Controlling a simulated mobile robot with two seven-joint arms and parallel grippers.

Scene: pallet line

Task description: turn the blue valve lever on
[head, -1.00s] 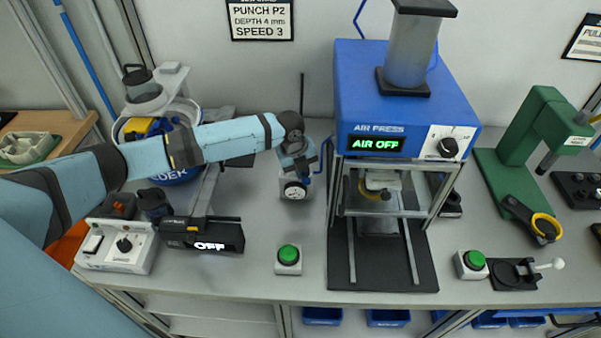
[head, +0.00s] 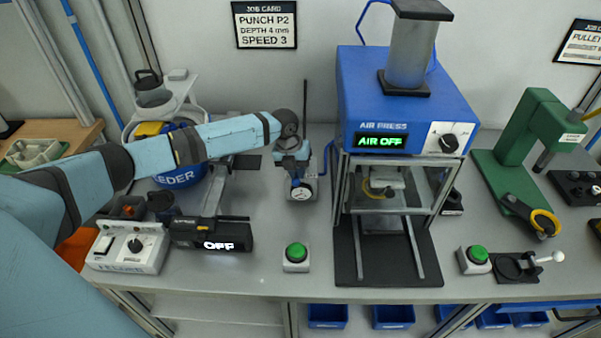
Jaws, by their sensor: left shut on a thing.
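My left gripper (head: 298,172) reaches down at the air valve unit, just left of the air press (head: 405,95). It is shut on the blue valve lever, which is mostly hidden behind the fingers. The unit's round white gauge (head: 302,192) shows just below the gripper. My right gripper is not in view.
A green push button (head: 296,252) stands in front of the valve. A blue hose (head: 327,160) runs between valve and press. A green arbor press (head: 530,140) stands at right.

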